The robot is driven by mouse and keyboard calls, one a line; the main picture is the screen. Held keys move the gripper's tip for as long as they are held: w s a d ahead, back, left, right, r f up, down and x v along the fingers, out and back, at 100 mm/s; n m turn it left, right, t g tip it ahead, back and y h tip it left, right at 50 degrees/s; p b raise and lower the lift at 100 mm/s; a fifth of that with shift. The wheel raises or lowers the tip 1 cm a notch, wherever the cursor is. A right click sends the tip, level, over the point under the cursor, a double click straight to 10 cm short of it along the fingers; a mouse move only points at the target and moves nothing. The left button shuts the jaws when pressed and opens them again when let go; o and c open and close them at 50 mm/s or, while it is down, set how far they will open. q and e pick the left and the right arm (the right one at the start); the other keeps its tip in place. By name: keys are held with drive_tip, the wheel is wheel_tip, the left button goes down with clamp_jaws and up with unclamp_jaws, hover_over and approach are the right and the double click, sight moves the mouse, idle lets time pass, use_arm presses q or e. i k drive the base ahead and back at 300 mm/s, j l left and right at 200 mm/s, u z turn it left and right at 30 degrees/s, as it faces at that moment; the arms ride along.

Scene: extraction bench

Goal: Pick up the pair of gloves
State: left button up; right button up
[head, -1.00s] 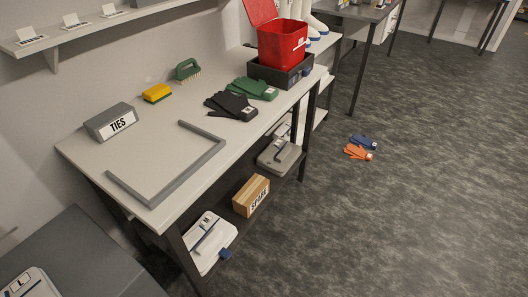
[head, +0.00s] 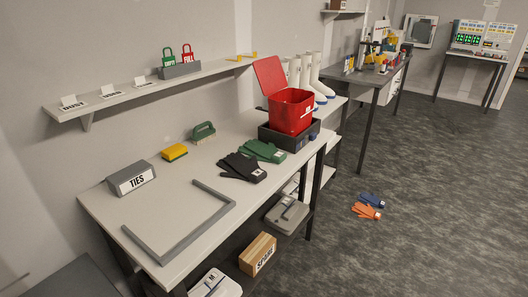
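Black gloves (head: 242,167) lie on the grey bench top, with a white label on the cuff. Green gloves (head: 263,151) lie just behind them, close to the black bin base. An orange glove (head: 366,211) and a blue glove (head: 372,200) lie side by side on the dark floor, right of the bench. I cannot tell whether each coloured item is one glove or a stacked pair. Neither of my grippers is in view.
The bench (head: 150,215) holds a TIES box (head: 131,178), a yellow sponge (head: 174,152), a green brush (head: 204,132), a grey frame (head: 190,240) and an open red bin (head: 292,110). A SPARE box (head: 258,254) sits below. Floor (head: 430,220) at right is clear.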

sight(265, 153)
drive_tip(key=i+l, duration=0.25)
drive_tip(key=l, duration=0.15)
drive_tip(key=i+l, duration=0.3)
drive_tip(key=i+l+u, duration=0.1)
drive_tip(key=i+l, duration=0.15)
drive_tip(key=l, duration=0.25)
drive_tip(key=i+l, duration=0.25)
drive_tip(key=l, duration=0.2)
